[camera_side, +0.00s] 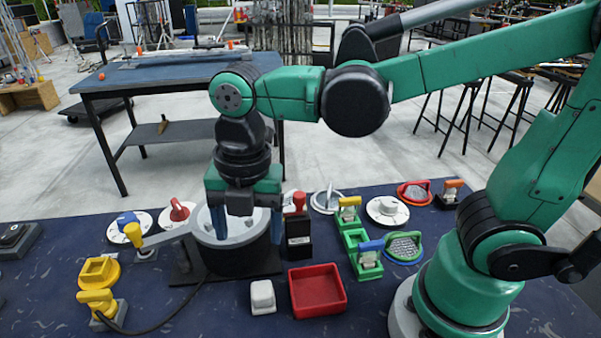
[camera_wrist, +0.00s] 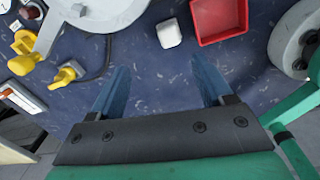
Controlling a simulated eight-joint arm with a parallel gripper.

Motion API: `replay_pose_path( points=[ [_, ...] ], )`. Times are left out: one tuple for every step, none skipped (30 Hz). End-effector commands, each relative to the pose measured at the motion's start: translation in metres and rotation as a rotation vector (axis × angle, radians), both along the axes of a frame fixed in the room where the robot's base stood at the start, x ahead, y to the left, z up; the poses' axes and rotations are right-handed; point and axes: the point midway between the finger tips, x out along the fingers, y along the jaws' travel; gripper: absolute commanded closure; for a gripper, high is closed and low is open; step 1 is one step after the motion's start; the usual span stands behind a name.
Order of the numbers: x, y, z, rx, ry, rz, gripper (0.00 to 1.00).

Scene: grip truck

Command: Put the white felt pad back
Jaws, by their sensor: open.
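A small white block with rounded edges, which looks like the white felt pad (camera_side: 262,298), lies on the dark blue table left of the red tray (camera_side: 318,291). In the wrist view the pad (camera_wrist: 169,33) lies beyond my fingertips, with the red tray (camera_wrist: 205,41) to its right. The tray looks empty. My gripper (camera_side: 247,228) points down over the round grey pot (camera_side: 228,243), its fingers hiding part of the pot's inside. In the wrist view my gripper (camera_wrist: 160,78) is open, with nothing between the fingers, apart from the pad.
A yellow-handled lever (camera_side: 133,233) reaches to the pot from the left. Yellow fittings (camera_side: 98,272) and a black cable are at the left front. A black block with a red knob (camera_side: 298,235) and green holders (camera_side: 367,262) stand right of the pot. Table around the pad is clear.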

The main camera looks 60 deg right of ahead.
Motion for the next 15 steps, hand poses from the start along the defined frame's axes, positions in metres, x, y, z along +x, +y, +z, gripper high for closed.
replay_pose_path(
  points=[
    [0.001,-0.009,0.0,0.02,-0.03,-0.138,0.27],
    [0.003,-0.014,0.001,0.039,-0.054,-0.245,0.27],
    [0.004,-0.022,0.001,0.07,-0.088,-0.406,0.27],
    [0.005,-0.029,0.001,0.098,-0.114,-0.537,0.27],
    [0.007,-0.036,0.001,0.13,-0.141,-0.672,0.27],
    [0.008,-0.045,0.002,0.18,-0.175,-0.854,0.27],
    [0.009,-0.051,0.002,0.219,-0.198,-0.987,0.27],
    [0.01,-0.058,0.002,0.262,-0.219,-1.116,0.27],
    [0.011,-0.066,0.002,0.321,-0.244,-1.28,0.27],
    [0.012,-0.072,0.002,0.366,-0.26,-1.396,0.27],
    [0.012,-0.077,0.002,0.41,-0.272,-1.502,0.27],
    [0.013,-0.084,0.002,0.468,-0.286,-1.629,0.27],
    [0.013,-0.088,0.002,0.509,-0.294,-1.712,0.27],
    [0.013,-0.092,0.003,0.546,-0.299,-1.785,0.27],
    [0.013,-0.096,0.003,0.59,-0.304,-1.869,0.27]
  ],
)
